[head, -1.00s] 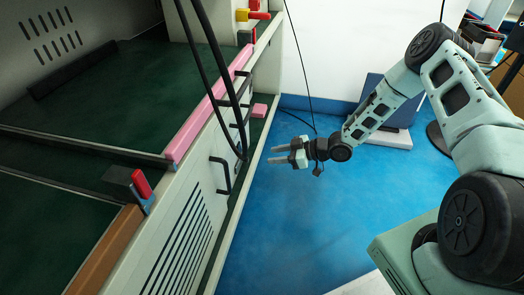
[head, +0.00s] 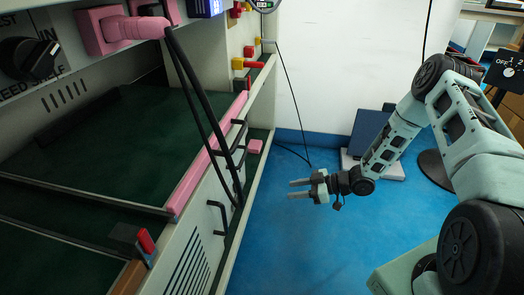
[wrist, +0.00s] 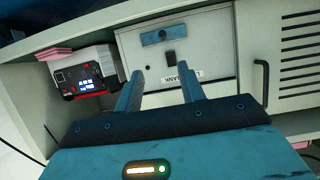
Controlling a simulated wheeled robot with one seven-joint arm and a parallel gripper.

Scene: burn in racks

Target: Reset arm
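My gripper (head: 303,189) is in front of the rack (head: 225,150), over the blue floor, with its fingers pointing left toward the rack front. The two fingers are apart and nothing is between them. In the wrist view my gripper (wrist: 160,95) also shows open and empty. It faces a grey panel door (wrist: 205,60) with a dark latch and a label, and it is apart from that door.
A pink connector (head: 135,28) with black cables hangs on the rack's upper left. A small instrument with a lit screen (wrist: 80,80) sits in a lower bay. A dark blue board (head: 370,130) leans on the wall.

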